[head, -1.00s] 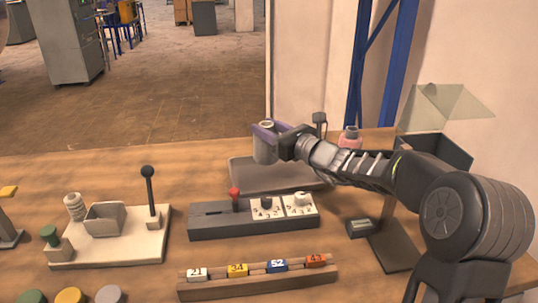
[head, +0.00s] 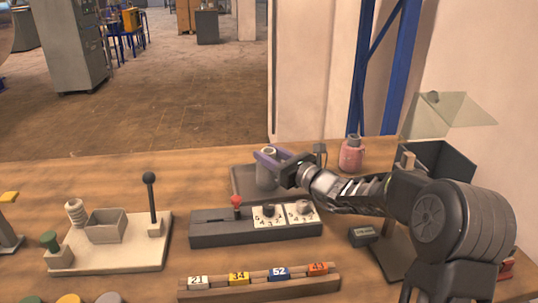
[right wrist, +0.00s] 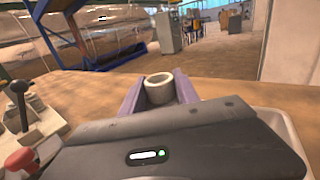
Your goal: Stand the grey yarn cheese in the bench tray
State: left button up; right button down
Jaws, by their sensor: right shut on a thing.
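The grey yarn cheese (head: 266,170) is upright between the purple fingers of my right gripper (head: 268,158), which is shut on it. In the right wrist view the hollow top of the grey yarn cheese (right wrist: 159,88) shows between the fingers. The grey bench tray (head: 240,184) lies behind the dial box. The yarn cheese is over the tray's left part in the head view; I cannot tell whether its base touches the floor of the tray. My left gripper is out of view.
The dial box (head: 220,232) with a red knob stands just in front of the tray. A pink bottle (head: 351,155) and an open dark box (head: 440,160) are to the right. A lever fixture (head: 110,240) stands left; a numbered rack (head: 255,287) is in front.

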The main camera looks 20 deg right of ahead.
jog(key=c, duration=0.9)
grip_release()
jog(key=v, duration=0.7)
jog(key=shift+s+b, duration=0.25)
jog(key=shift+b, duration=0.05)
